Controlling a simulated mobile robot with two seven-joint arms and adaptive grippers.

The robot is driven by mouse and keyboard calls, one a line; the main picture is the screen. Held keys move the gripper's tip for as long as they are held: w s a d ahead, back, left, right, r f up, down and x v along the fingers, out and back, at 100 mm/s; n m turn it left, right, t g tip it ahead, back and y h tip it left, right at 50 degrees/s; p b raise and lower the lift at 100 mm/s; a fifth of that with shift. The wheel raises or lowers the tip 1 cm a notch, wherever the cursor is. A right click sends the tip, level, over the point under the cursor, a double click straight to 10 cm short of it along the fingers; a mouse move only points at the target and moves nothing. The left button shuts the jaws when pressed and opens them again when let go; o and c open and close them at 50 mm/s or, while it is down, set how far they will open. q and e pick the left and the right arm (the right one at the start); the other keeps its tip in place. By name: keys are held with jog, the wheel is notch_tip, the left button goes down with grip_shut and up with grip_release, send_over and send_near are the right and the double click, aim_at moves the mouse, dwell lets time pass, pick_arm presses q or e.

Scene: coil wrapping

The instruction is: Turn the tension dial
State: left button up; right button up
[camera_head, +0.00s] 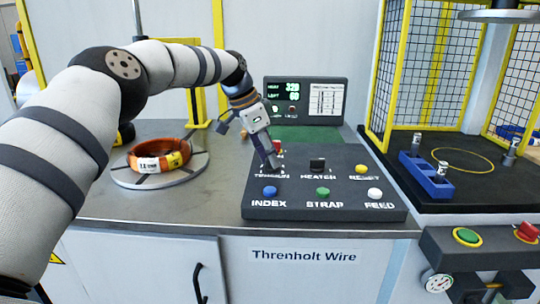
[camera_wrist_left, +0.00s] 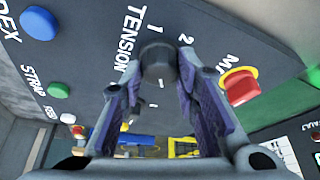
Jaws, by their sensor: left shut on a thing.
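The tension dial (camera_wrist_left: 158,64) is a dark round knob on the black control panel (camera_head: 385,204). In the left wrist view it stands between the two fingers of my left gripper (camera_wrist_left: 160,88), with the word TENSION and scale numbers printed beside it. In the head view my left gripper (camera_head: 271,160) reaches down onto the panel's upper left part and hides the dial. The gripper is shut on the dial. My right gripper is in neither view.
The panel also holds blue (camera_head: 270,191), green (camera_head: 322,191), white (camera_head: 375,193) and yellow (camera_head: 362,169) buttons, a black heater switch (camera_head: 317,164) and a red control (camera_wrist_left: 240,86). A wire coil (camera_head: 159,158) sits on a turntable at left. A caged station stands right.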

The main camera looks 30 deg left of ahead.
pick_arm(q)
jog(key=shift+f, duration=0.15)
jog(key=o, duration=1.1)
jog(key=shift+o, duration=0.2)
jog(key=v, duration=1.2)
jog(key=shift+w, duration=0.1)
